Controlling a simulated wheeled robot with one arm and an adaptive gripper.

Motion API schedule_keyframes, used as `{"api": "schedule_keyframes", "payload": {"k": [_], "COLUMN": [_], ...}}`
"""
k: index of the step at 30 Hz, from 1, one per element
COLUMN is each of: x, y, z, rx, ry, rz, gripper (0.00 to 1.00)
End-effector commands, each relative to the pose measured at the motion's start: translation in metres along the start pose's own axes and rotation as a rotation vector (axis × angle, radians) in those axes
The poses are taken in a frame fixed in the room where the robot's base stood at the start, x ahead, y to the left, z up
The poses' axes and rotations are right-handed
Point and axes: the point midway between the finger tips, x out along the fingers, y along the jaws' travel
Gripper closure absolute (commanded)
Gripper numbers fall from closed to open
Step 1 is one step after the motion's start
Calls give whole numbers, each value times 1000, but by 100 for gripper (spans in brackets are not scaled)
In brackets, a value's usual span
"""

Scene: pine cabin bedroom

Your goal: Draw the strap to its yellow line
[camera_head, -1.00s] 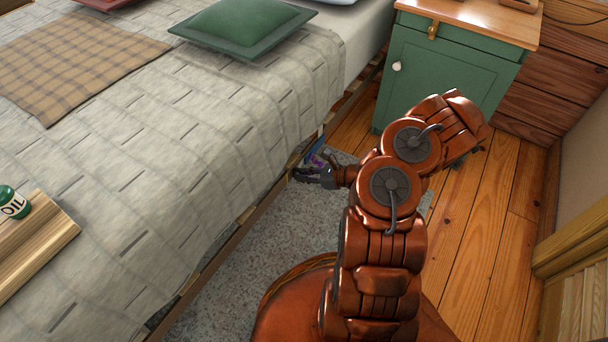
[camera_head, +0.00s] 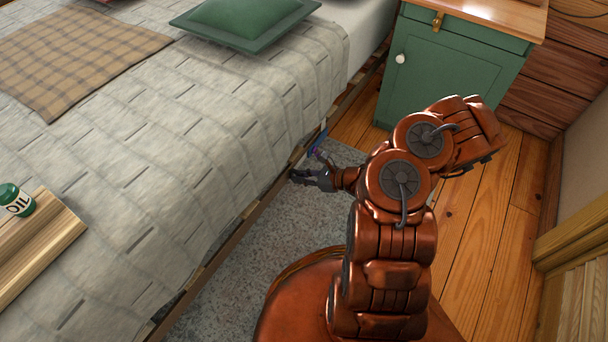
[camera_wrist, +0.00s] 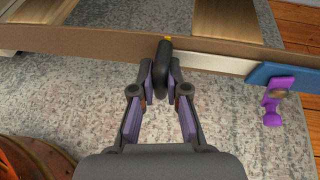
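My gripper (camera_wrist: 162,84) is at the bed's side rail, low above the rug. It also shows in the head view (camera_head: 305,178). In the wrist view its fingertips sit close on both sides of a dark upright loop or tab, which looks like the strap (camera_wrist: 163,58). The fingers appear closed on it, though the contact is partly hidden. The strap's upper end reaches over the brown bed rail (camera_wrist: 95,43). A small yellow mark (camera_wrist: 167,38) shows at its top. In the head view the strap cannot be told from the dark fingers.
A blue piece (camera_wrist: 284,74) with a purple part (camera_wrist: 275,100) is on the rail to the right. A green cabinet (camera_head: 450,75) stands beyond the bed (camera_head: 200,140). Rug (camera_head: 265,235) lies below.

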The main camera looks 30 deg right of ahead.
Motion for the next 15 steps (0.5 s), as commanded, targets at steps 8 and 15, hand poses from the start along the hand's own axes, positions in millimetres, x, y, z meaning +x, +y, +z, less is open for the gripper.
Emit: {"api": "schedule_keyframes", "payload": {"k": [8, 15], "x": [0, 0], "y": [0, 0], "z": [1, 1], "rx": [-1, 0], "ry": [-1, -1], "rz": [-1, -1], "gripper": [61, 61]}}
